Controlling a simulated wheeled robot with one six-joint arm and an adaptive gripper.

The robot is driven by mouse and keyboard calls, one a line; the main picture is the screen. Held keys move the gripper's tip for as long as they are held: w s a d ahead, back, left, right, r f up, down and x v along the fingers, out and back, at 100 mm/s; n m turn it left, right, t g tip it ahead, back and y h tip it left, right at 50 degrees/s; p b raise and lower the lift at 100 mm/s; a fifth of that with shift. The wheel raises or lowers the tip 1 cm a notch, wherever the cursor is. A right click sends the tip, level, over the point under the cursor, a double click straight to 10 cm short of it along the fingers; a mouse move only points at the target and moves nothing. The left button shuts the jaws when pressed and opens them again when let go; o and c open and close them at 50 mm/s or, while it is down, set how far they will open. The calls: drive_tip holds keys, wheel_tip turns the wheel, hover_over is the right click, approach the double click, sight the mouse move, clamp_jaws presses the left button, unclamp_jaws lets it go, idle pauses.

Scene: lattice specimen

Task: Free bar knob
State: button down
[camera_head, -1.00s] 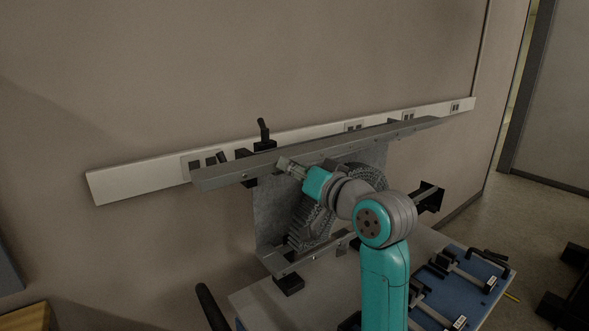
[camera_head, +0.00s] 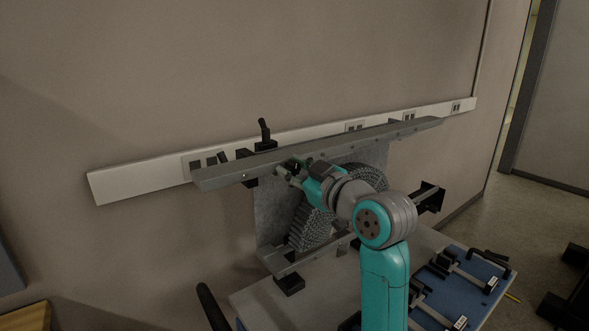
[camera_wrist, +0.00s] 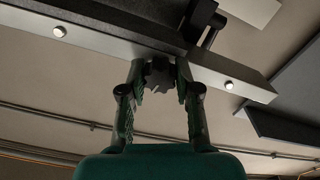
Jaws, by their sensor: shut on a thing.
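The long grey metal bar (camera_head: 225,174) runs across the top of the fixture in the head view. In the wrist view its underside and edge (camera_wrist: 105,38) cross the top of the picture. A dark lobed knob (camera_wrist: 158,76) sits at the bar's near edge, between my fingertips. My gripper (camera_wrist: 159,72) is shut on the knob, with one finger on each side. In the head view my gripper (camera_head: 292,167) is at the bar's near side, and the knob cannot be made out there. The grey lattice specimen (camera_head: 311,228) stands below the bar, partly hidden by my arm.
A black clamp handle (camera_head: 264,131) stands up behind the bar. A white socket rail (camera_head: 135,184) runs along the wall close behind. A blue board (camera_head: 473,285) with clamps lies on the table at right. A lower bar (camera_head: 293,263) is under the specimen.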

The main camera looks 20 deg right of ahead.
drive_tip(key=shift+f+n, duration=0.15)
drive_tip(key=shift+n, duration=0.95)
drive_tip(key=c, duration=0.8)
unclamp_jaws()
drive_tip(key=v, duration=1.2)
